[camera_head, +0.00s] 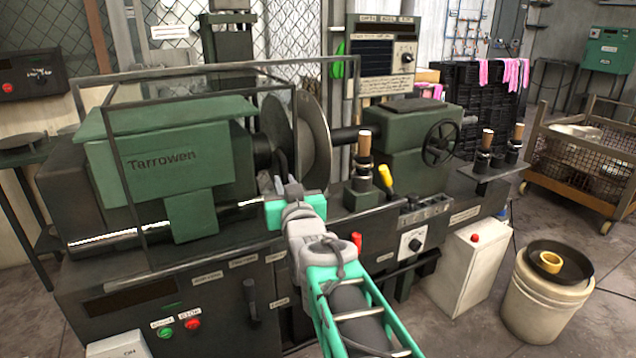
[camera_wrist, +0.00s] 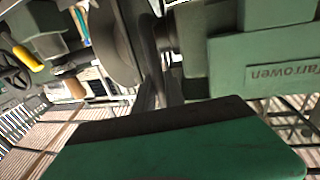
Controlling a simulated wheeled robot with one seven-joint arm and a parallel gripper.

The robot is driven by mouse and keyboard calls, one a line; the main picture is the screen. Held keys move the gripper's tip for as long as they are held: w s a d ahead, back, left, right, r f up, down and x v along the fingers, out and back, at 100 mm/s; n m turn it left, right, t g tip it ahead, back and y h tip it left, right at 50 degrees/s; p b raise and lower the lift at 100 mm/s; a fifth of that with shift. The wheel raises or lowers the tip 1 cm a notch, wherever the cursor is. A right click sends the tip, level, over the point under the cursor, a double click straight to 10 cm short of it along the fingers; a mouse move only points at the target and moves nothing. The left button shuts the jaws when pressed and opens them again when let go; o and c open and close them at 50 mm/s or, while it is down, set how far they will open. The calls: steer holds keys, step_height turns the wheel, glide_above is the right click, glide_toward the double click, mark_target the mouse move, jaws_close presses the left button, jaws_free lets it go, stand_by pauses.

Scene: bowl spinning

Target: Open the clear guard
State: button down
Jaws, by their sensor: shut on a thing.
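The clear guard (camera_head: 294,122) is a see-through panel in a dark frame. It stands upright around the front of the green Tarrowen lathe's headstock (camera_head: 160,165) and the grey disc (camera_head: 316,135). My gripper (camera_head: 281,172) is at the guard's right front edge, in front of the disc. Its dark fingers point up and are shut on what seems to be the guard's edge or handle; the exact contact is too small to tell. In the wrist view, the fingers (camera_wrist: 158,85) rise close together between the disc (camera_wrist: 115,45) and the headstock (camera_wrist: 265,65).
The tailstock (camera_head: 405,140) with a handwheel, a wooden-handled tool (camera_head: 364,145) and a yellow handle (camera_head: 385,178) are to the right. A control box (camera_head: 468,268) and a bucket (camera_head: 545,305) stand at the front right. Open floor shows farther right.

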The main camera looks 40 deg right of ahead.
mark_target(263, 180)
steer(key=shift+w+a+b, duration=0.2)
steer(key=shift+a, duration=0.9)
steer(key=shift+w+a+b, duration=0.15)
steer(key=shift+a, duration=0.95)
steer(key=c, duration=1.4)
jaws_free()
